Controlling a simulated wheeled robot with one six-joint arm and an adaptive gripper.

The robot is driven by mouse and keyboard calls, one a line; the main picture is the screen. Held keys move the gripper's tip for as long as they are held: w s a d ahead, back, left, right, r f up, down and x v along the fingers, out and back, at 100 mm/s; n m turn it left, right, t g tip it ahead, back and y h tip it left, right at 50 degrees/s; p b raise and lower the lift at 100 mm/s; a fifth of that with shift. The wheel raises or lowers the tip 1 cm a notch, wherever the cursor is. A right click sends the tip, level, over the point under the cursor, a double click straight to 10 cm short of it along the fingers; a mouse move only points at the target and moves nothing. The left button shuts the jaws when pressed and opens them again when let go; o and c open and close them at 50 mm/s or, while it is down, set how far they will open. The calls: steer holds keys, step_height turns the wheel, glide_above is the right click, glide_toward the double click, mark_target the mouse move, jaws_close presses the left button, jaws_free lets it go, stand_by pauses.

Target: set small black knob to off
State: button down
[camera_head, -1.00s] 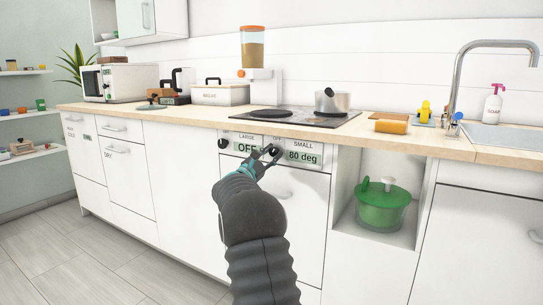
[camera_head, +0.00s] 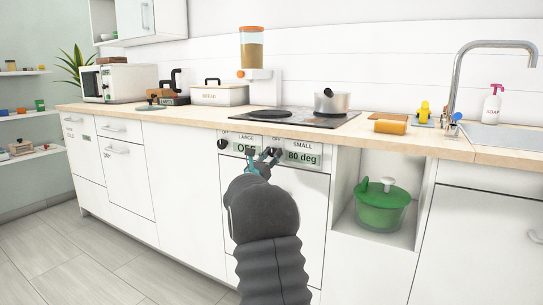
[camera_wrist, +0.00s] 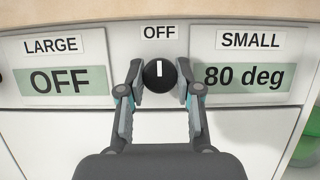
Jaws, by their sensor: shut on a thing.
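The small black knob (camera_wrist: 160,76) sits below an OFF label (camera_wrist: 160,31) in the wrist view, beside the SMALL label (camera_wrist: 251,40). Its white mark stands upright, towards OFF. The display (camera_wrist: 244,78) under SMALL reads 80 deg. My gripper (camera_wrist: 159,82) is shut on the knob, one finger on each side. In the head view my gripper (camera_head: 264,155) is at the panel, and the fingers and arm largely hide the knob.
The LARGE knob (camera_head: 222,144) is at the panel's left end, and the LARGE display (camera_wrist: 61,81) reads OFF. The counter edge (camera_head: 330,137) runs just above the panel. An open niche with a green spinner (camera_head: 382,211) is to the right.

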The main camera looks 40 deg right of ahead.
stand_by(0.3)
steer(key=c, duration=0.8)
jaws_free()
steer(key=v, duration=1.2)
